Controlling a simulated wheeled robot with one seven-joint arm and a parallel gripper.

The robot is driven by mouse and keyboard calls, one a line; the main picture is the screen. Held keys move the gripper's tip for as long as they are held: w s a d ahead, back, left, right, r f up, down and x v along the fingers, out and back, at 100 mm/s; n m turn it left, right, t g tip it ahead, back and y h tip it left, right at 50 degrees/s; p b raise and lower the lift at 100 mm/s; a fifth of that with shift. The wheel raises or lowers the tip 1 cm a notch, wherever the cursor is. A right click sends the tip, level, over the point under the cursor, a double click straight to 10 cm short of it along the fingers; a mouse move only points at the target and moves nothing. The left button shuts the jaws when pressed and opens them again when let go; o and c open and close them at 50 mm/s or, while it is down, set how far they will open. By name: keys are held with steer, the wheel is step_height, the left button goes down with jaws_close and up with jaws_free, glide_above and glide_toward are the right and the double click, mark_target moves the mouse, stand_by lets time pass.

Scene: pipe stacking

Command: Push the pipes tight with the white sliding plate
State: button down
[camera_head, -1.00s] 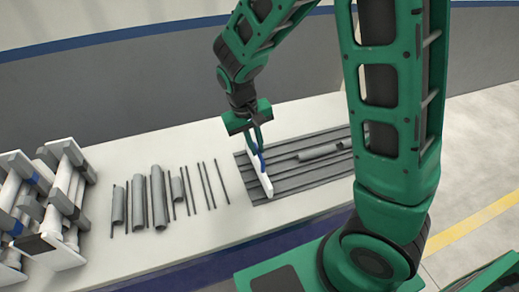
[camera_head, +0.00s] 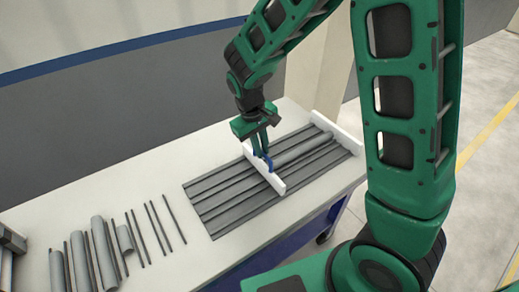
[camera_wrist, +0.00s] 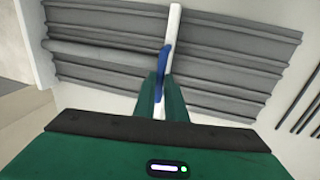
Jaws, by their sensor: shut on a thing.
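The white sliding plate (camera_head: 277,184) stands across the grey grooved tray (camera_head: 222,202), near its middle. My gripper (camera_head: 265,150) is shut on the plate's blue handle (camera_head: 269,163); the handle also shows in the wrist view (camera_wrist: 164,62). Grey pipes (camera_head: 302,149) lie along a groove between the sliding plate and the white end plate (camera_head: 336,130). In the wrist view the pipes (camera_wrist: 105,53) appear to reach from the end plate (camera_wrist: 38,50) to the sliding plate (camera_wrist: 174,22). My gripper hides the exact contact in the head view.
Several loose grey pipes and thin rods (camera_head: 98,246) lie on the white table (camera_head: 120,180) to the left of the tray. The tray's left part is empty. The table's front edge runs close below the tray.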

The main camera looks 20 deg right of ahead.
steer(key=shift+d, duration=0.25)
steer(key=c, duration=1.8)
jaws_free()
steer(key=shift+d, duration=0.1)
steer(key=shift+r, duration=0.1)
steer(key=shift+r, duration=0.2)
steer(key=r, duration=0.3)
steer(key=a+r, duration=0.1)
steer(key=r, duration=0.2)
steer(key=a+r, duration=0.1)
steer(key=r, duration=0.3)
steer(key=shift+s, duration=0.25)
